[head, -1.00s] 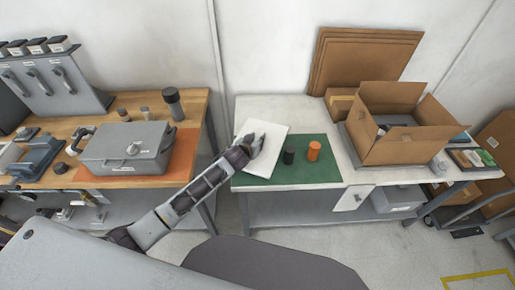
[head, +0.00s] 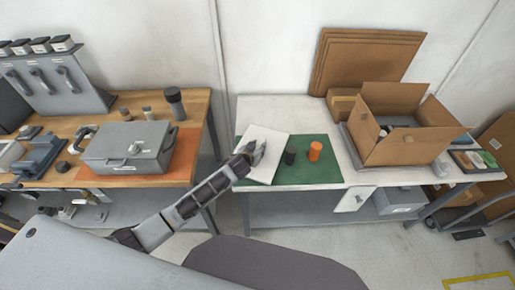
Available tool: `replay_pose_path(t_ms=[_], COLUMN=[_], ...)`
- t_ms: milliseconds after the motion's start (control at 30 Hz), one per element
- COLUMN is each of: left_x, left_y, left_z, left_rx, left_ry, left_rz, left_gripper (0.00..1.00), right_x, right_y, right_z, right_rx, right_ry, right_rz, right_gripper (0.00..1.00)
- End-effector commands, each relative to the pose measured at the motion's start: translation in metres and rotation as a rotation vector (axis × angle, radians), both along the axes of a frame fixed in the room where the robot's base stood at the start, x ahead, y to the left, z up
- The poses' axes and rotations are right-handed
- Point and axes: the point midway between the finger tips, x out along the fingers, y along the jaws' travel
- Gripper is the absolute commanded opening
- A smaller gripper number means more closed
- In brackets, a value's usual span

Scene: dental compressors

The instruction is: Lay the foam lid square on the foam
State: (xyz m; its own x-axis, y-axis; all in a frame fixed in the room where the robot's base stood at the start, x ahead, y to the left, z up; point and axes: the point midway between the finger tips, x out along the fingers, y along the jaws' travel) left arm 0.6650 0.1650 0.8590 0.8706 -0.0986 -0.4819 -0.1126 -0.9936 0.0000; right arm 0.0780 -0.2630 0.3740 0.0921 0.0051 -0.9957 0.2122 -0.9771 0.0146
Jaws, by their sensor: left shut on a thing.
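The foam lid (head: 266,142) is a flat white slab. It lies or hovers tilted over the left part of the green mat (head: 318,172); I cannot tell whether it touches the mat. My left gripper (head: 257,150) is shut on the lid near its left side. The open cardboard box (head: 395,147) stands at the right of the white table, with dark and white contents partly visible inside. Any foam in it is not clearly visible. My right gripper is not in view.
A black cylinder (head: 290,155) and an orange cylinder (head: 315,151) stand on the mat right of the lid. Flat cardboard sheets (head: 367,60) lean on the wall behind. A wooden bench with a grey case (head: 127,147) stands left, across a gap.

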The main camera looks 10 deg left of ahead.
Motion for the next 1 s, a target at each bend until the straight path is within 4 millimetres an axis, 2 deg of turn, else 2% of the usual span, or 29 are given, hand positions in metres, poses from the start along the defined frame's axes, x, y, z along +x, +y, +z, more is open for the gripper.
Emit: replay_pose_path(t_ms=[367, 400, 567, 1000], left_x=[-0.0001, -0.0001, 0.0000, 0.0001], left_y=[-0.0005, -0.0004, -0.0003, -0.0001], left_z=[-0.0026, -0.0026, -0.0022, 0.0005], left_rx=[-0.001, 0.000, 0.000, 0.001], left_ry=[0.000, 0.000, 0.000, -0.001], left_rz=[0.000, 0.000, 0.000, 0.000], left_gripper=[0.13, 0.33, 0.52, 0.52], right_x=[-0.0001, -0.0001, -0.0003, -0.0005], right_y=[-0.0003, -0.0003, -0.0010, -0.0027], right_z=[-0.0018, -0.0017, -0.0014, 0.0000], right_rx=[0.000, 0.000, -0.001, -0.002], right_ry=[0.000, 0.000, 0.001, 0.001], right_rz=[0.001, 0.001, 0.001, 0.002], right_gripper=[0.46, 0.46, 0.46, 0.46])
